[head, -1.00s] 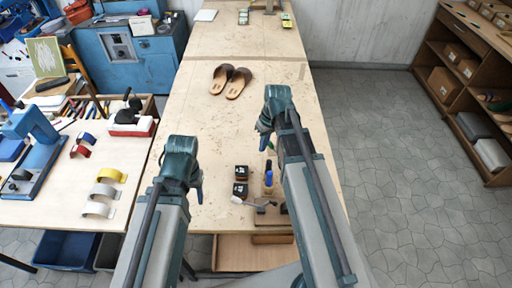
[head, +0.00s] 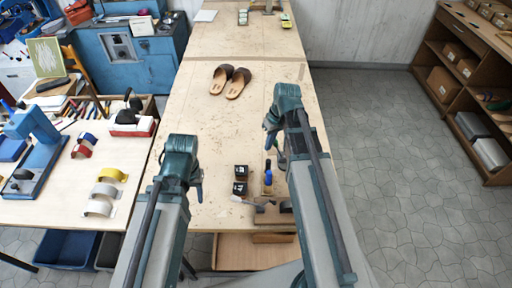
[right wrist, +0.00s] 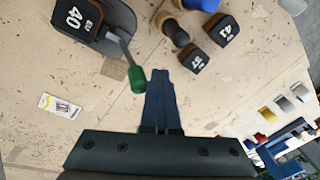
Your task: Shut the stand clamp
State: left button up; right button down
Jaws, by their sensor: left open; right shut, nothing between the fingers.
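The stand clamp's lever has a green handle (right wrist: 136,79) on a grey rod, at upper left in the right wrist view. It joins a dark stand with a black block marked EU 40 (right wrist: 78,20). My right gripper (right wrist: 160,78) is shut and empty, its fingers just right of the green handle; I cannot tell if they touch. My left gripper (head: 199,190) is open and empty near the bench's left edge.
Black blocks marked 41 (right wrist: 223,30) and 37 (right wrist: 193,58) stand near a blue-topped tool (head: 268,178). A small packet (right wrist: 60,105) lies left of the lever. Brown sandals (head: 230,81) lie farther back. The bench middle is mostly clear.

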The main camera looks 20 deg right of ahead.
jog(key=d, duration=0.1)
jog(key=s+d+h, duration=0.1)
jog(key=d, duration=0.1)
jog(key=d+h, duration=0.1)
jog(key=shift+s+d+f+g, duration=0.15)
jog(key=shift+d+f+g, duration=0.15)
jog(key=shift+d+f, duration=0.1)
jog(key=shift+w+r+p, duration=0.2)
jog(key=shift+p, duration=0.25)
pick_arm(q)
notch_tip(320, 180, up, 7)
jog(key=d+p, duration=0.1)
jog(key=p, duration=0.6)
jog(key=shift+w+d+r, duration=0.15)
jog(key=shift+w+r, duration=0.05)
jog(key=shift+w, duration=0.1)
pick_arm(e)
notch_tip(320, 180, up, 7)
jog(key=shift+w+d, duration=0.15)
jog(key=shift+w, duration=0.15)
pick_arm(q)
jog(key=shift+s, duration=0.1)
pick_arm(e)
jog(key=shift+s+a, duration=0.15)
jog(key=shift+a, duration=0.05)
